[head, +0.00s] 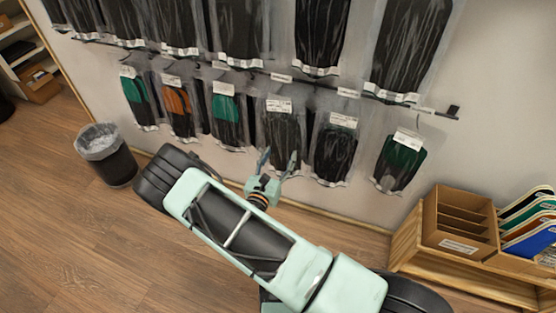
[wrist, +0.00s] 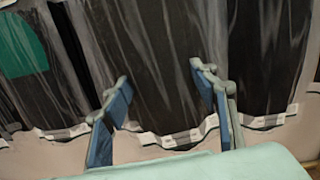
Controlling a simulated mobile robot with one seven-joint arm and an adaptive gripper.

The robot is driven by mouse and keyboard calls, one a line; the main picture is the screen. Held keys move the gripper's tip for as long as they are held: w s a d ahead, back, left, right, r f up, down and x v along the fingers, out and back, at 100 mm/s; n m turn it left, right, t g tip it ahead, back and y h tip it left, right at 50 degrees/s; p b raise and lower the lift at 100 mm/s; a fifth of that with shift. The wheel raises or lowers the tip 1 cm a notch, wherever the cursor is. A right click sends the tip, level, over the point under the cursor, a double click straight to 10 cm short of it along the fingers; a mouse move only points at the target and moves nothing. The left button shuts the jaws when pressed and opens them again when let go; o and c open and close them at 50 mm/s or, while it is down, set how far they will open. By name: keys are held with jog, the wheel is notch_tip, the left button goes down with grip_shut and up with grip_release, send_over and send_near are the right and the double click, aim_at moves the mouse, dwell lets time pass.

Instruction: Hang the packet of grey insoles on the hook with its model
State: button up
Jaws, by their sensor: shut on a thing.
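My gripper (head: 277,160) is up against the lower row of hanging packets, its two fingers spread to the width of a clear packet of dark grey insoles (head: 282,130) with a white label at its top. In the wrist view the fingers (wrist: 161,80) stand either side of this packet (wrist: 165,60), whose lower edge hangs between them. I cannot tell from the pictures whether its top is on a hook. A similar dark packet (head: 336,150) hangs just right of it. The rail (head: 310,83) with its hooks and small white tags runs above; most hooks are hidden or too small to see.
Left along the lower row hang an orange packet (head: 179,110) and green ones (head: 227,120); a dark green packet (head: 400,160) hangs at the right. Larger dark packets (head: 320,35) hang above. A bin (head: 108,160) stands left. A wooden bench (head: 405,250) with a divided box (head: 459,222) stands right.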

jog(key=shift+w+d, duration=0.2)
jog(key=shift+w, duration=0.3)
jog(key=shift+w+d+f+b, duration=0.2)
jog(key=shift+w+f+b, duration=0.3)
jog(key=shift+w, duration=0.1)
jog(key=shift+f, duration=0.15)
dwell(0.3)
jog(key=o, duration=1.3)
jog(key=shift+c, duration=0.2)
jog(key=shift+s, duration=0.1)
jog(key=v, duration=1.1)
jog(key=shift+s+a, duration=0.2)
jog(key=shift+s, duration=0.15)
